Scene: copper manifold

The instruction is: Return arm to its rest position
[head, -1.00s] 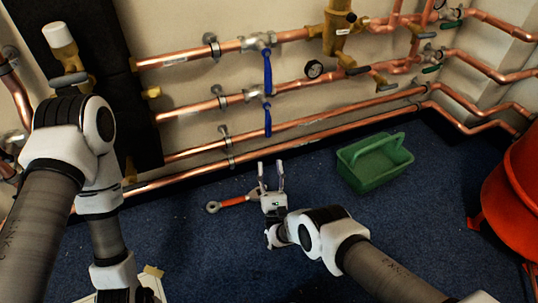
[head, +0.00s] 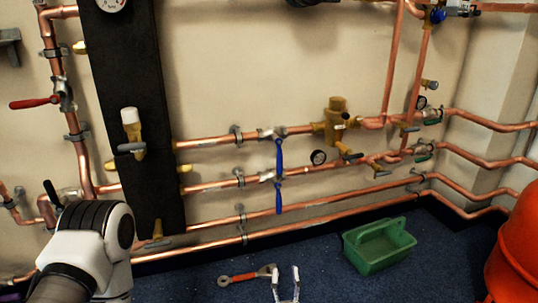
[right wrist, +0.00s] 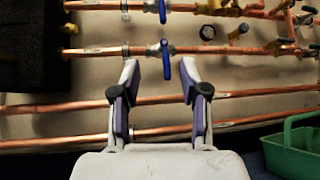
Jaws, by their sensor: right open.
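My right gripper (head: 286,272) shows at the bottom edge of the head view, with only its fingers in the frame. In the right wrist view its two fingers (right wrist: 160,75) stand apart with nothing between them, in front of the copper pipes. My left arm (head: 85,250) comes in at the lower left; its gripper is out of the frame.
A wrench with an orange handle (head: 243,278) lies on the blue floor beside my right gripper in the picture. A green tote (head: 372,256) stands to the right. An orange bucket (head: 515,255) is at the right edge. Copper pipes (head: 330,203) with blue-handled valves line the wall.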

